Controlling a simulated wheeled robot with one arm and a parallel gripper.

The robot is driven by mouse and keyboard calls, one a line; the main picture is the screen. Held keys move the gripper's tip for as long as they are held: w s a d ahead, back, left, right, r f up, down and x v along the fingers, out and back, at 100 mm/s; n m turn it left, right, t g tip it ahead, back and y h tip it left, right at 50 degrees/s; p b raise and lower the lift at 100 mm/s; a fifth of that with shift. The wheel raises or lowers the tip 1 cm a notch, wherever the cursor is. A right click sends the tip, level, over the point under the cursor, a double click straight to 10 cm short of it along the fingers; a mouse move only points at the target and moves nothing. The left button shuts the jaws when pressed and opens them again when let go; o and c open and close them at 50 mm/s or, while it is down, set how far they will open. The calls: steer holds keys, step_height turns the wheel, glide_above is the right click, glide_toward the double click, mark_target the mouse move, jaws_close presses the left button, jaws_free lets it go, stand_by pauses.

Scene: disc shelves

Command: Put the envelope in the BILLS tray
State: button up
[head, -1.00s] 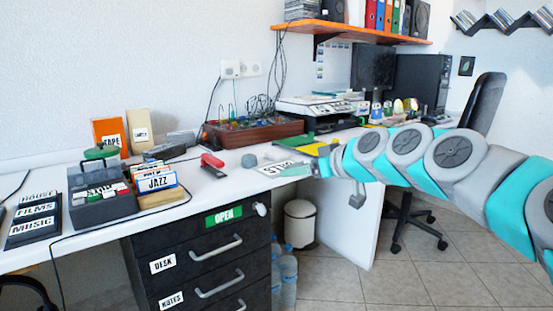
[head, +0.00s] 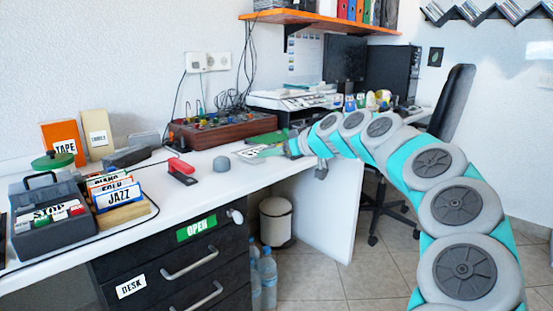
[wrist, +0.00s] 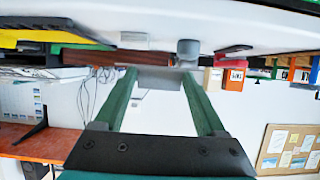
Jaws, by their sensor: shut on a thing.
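My gripper (head: 268,150) is stretched out over the middle of the desk, with its fingers pointing left in the head view. It is shut on the envelope (head: 247,153), a pale flat piece with dark print, held at the fingertips. In the upside-down wrist view, the green fingers of my gripper (wrist: 160,84) hold a pale grey flat piece, seemingly the envelope (wrist: 160,77). I cannot read a BILLS label in any view, so I cannot tell which thing is that tray.
A red stapler (head: 181,168) and a grey cylinder (head: 220,163) stand left of my gripper. A brown mixer box (head: 222,130) and a printer (head: 292,98) stand behind. A card box labelled JAZZ (head: 118,195) is at left.

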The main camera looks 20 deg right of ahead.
steer(key=w+d, duration=0.2)
steer(key=w, duration=0.1)
steer(key=shift+w+d+f, duration=0.1)
steer(key=shift+w+f, duration=0.1)
steer(key=shift+f, duration=1.75)
steer(key=shift+f, duration=0.15)
steer(key=o, duration=1.4)
steer(key=v, duration=1.2)
steer(key=shift+b, duration=0.35)
